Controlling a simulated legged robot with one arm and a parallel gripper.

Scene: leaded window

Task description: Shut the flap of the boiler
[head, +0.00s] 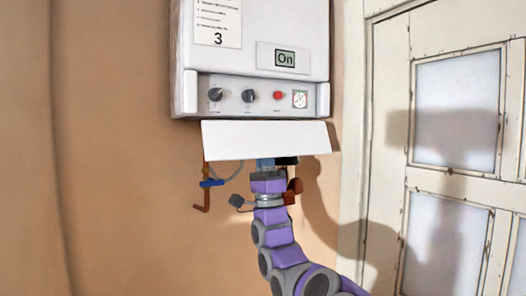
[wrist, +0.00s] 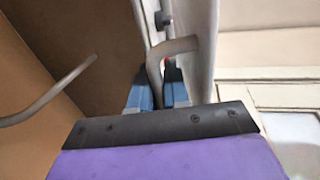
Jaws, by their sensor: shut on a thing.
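The white boiler (head: 260,40) hangs on the wall in the head view. Its flap (head: 265,138) is open and hangs below the control strip, leaving the knobs uncovered. My gripper (head: 277,163) is at the flap's lower edge, with its fingertips mostly hidden behind the flap. In the wrist view, the blue fingers of my gripper (wrist: 157,92) are closed around a grey bent bar (wrist: 168,52). The bar meets a white panel (wrist: 203,45), which looks like the flap, so the bar looks like its handle.
A paned cream door (head: 395,120) stands at right. The wall at left is bare.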

